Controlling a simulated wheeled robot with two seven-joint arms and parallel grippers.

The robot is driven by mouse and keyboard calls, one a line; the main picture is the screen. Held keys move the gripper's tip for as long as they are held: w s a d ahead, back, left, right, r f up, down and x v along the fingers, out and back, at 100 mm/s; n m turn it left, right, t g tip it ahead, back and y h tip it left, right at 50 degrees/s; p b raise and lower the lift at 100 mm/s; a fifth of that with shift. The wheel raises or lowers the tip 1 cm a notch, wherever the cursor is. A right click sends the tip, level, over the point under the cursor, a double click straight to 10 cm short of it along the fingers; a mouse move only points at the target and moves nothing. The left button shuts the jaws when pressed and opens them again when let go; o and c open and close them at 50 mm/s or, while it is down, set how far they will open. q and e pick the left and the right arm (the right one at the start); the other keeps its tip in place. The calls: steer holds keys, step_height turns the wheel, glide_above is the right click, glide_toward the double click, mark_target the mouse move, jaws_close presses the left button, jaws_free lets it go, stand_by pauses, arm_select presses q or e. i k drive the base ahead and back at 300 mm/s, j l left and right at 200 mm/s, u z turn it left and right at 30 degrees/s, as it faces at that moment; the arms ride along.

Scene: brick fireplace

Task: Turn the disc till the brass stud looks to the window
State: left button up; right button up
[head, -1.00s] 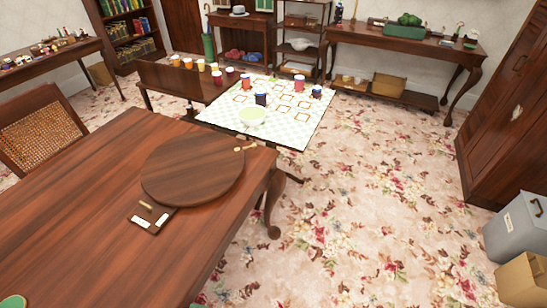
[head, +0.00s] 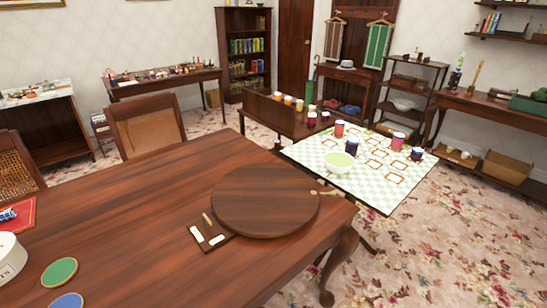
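A round dark wooden disc (head: 265,203) lies flat on the near wooden table (head: 130,215), close to its right-hand end. A small brass-coloured piece (head: 324,193) shows at the disc's right rim; it is too small to tell whether it is the stud or a mark on the table. A small dark plaque (head: 212,240) with two white labels and a brass-coloured bar lies by the disc's front left edge. No window is in view. Neither of my grippers is in view.
A green coaster (head: 59,272), a blue coaster (head: 66,301) and a white round object (head: 10,257) are at the table's front left. Chairs stand behind the table. Flowered carpet is clear at right.

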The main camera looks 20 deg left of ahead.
mark_target(273, 193)
steer(key=i+l+u, duration=0.7)
steer(key=l+u, duration=0.2)
steer(key=l, duration=0.25)
steer(key=i+l+u, duration=0.2)
steer(key=l+u, duration=0.2)
steer(key=l, duration=0.3)
steer(key=i+l+u, duration=0.1)
steer(key=l+u, duration=0.35)
steer(key=l, duration=0.3)
steer(key=l+u, duration=0.45)
steer(key=l, duration=0.35)
steer(key=k+l+u, duration=0.2)
steer(key=l+u, duration=0.25)
steer(key=l, duration=0.3)
steer(key=k+l+u, duration=0.4)
steer(key=l, duration=0.3)
steer(key=i+j+z, duration=0.2)
steer(key=j+z, duration=0.3)
steer(key=j, duration=0.2)
steer(key=j+z, duration=0.5)
steer(key=j, duration=0.2)
steer(key=j+z, duration=0.5)
steer(key=j, duration=0.25)
steer(key=k+j+z, duration=0.2)
steer(key=j+z, duration=0.25)
steer(key=j, duration=0.25)
